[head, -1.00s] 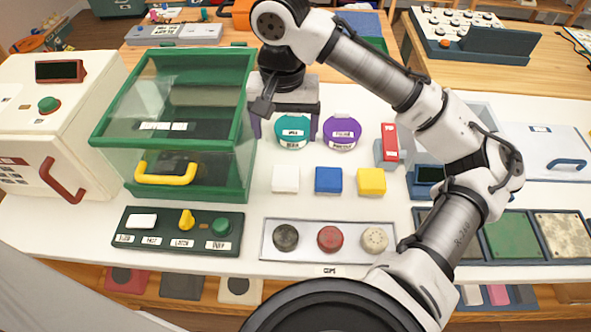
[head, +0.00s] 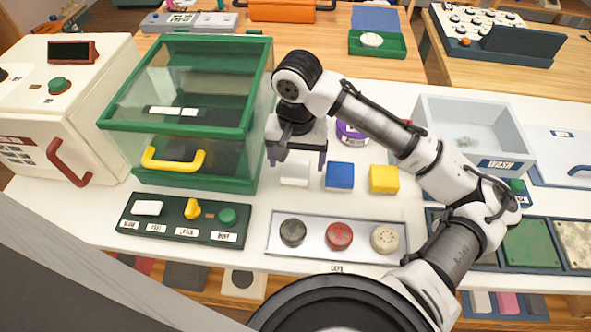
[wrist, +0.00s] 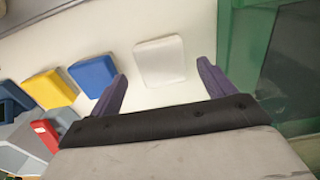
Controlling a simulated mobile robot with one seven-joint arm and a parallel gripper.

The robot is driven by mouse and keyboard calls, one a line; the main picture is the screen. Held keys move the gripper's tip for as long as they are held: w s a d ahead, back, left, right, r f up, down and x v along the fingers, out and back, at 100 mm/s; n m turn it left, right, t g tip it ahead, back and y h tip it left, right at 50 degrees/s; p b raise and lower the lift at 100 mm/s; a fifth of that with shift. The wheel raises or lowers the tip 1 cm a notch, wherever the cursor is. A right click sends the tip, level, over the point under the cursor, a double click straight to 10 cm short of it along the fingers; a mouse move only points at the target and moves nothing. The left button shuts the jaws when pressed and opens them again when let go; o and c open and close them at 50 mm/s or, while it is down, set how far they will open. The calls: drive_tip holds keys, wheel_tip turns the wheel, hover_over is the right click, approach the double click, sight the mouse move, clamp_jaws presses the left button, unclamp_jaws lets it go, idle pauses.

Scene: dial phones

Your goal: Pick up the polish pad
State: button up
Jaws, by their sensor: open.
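Three small square pads lie in a row on the white counter: a white pad (head: 294,174), a blue pad (head: 340,176) and a yellow pad (head: 384,179). No label shows which one is the polish pad. My gripper (head: 296,163) is open, pointing down above the white pad. In the wrist view, the white pad (wrist: 160,62) lies between the two purple fingers of my gripper (wrist: 162,70), just ahead of the tips and apparently untouched. The blue pad (wrist: 94,75) and yellow pad (wrist: 48,88) lie to its left there.
A green-framed glass case (head: 190,110) with a yellow handle stands close left of my gripper. A purple-lidded jar (head: 351,132) is partly hidden behind my arm. A tray (head: 362,250) of three round caps and a dark control panel (head: 184,228) lie in front. A wash basin (head: 474,130) stands right.

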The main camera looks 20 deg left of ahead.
drive_tip(key=shift+s+a+f, duration=0.1)
drive_tip(key=shift+f, duration=1.6)
drive_tip(key=c, duration=1.1)
drive_tip(key=shift+r, duration=0.1)
wheel_tip(320, 180, up, 20)
drive_tip(key=shift+f, duration=0.1)
